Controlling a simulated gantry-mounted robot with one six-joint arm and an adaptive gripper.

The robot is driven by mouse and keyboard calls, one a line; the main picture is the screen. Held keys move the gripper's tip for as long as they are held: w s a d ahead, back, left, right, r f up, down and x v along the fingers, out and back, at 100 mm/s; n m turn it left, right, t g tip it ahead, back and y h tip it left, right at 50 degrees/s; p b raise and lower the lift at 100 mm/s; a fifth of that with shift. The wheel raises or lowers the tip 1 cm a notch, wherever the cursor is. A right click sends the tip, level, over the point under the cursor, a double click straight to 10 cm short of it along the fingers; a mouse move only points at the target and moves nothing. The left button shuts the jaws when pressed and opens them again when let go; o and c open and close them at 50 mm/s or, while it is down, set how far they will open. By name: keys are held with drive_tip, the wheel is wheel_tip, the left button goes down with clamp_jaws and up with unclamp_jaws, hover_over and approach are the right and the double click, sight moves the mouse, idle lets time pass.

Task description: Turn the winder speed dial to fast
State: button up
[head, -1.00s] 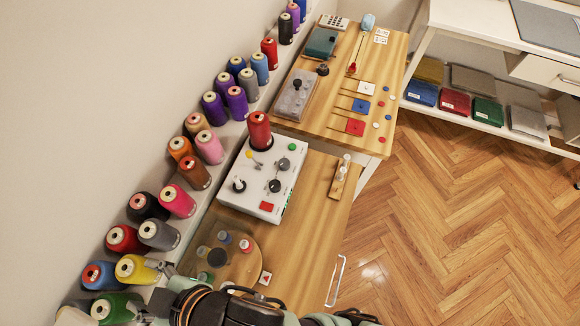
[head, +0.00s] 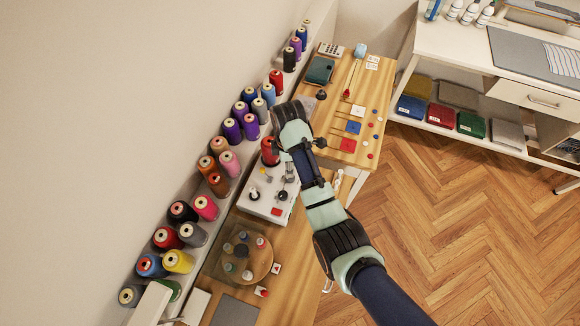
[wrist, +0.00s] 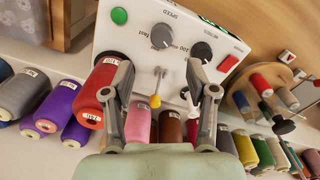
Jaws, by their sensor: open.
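The white winder box (head: 258,204) stands on the wooden bench. In the wrist view its sloped panel (wrist: 140,42) carries a round grey dial (wrist: 162,36) by the word SPEED, with "fast" printed on one side. The dial's pointer is too small to read surely. My gripper (wrist: 160,82) is open and empty, its fingers spread on either side below the dial and apart from it. In the head view my gripper (head: 286,172) is over the upper part of the box and hides part of the panel.
Beside the speed dial are a black dial (wrist: 202,52), a green button (wrist: 119,16), a red switch (wrist: 228,63) and a yellow-tipped lever (wrist: 155,101) between my fingers. A red thread spool (head: 269,152) stands close by. Several spools line the wall shelf.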

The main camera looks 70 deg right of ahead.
drive_tip(key=shift+s+d, duration=0.15)
drive_tip(key=shift+s, duration=0.1)
wheel_tip(320, 180, down, 8)
drive_tip(key=shift+w+f+b, duration=0.1)
drive_tip(key=shift+b, duration=0.9)
clamp_jaws()
